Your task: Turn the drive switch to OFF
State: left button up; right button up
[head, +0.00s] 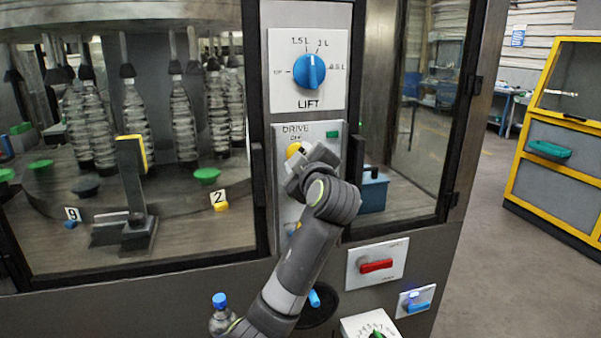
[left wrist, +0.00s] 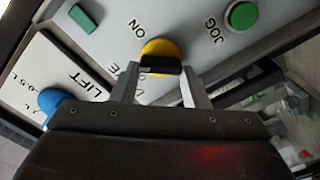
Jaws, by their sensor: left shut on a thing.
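The drive switch (head: 293,149) is a yellow round knob on a light panel (head: 329,150) marked DRIVE, below the lift dial. In the left wrist view the yellow knob (left wrist: 157,46) has a dark bar across its near side. Lettering reading ON and JOG is near it; an OFF mark is not readable. My left gripper (head: 297,166) is at the knob and covers part of the panel. In the left wrist view its two fingers (left wrist: 161,75) are on either side of the dark bar, shut on the switch. My right gripper is in neither view.
A blue lift dial (head: 311,72) is above. A green button (left wrist: 242,15) is beside JOG. A red switch (head: 376,266) and a small blue switch (head: 418,306) are at lower right. Glass doors with black frames flank the panel; bottles (head: 183,120) stand behind the left one.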

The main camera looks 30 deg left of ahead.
pick_arm(q)
jog(key=n+b, duration=0.7)
jog(key=n, duration=0.1)
jog(key=shift+s+n, duration=0.1)
jog(key=shift+n, duration=0.2)
dwell(0.4)
jog(key=o, duration=1)
jog(key=shift+w+a+f, duration=0.15)
jog(key=shift+w, duration=0.05)
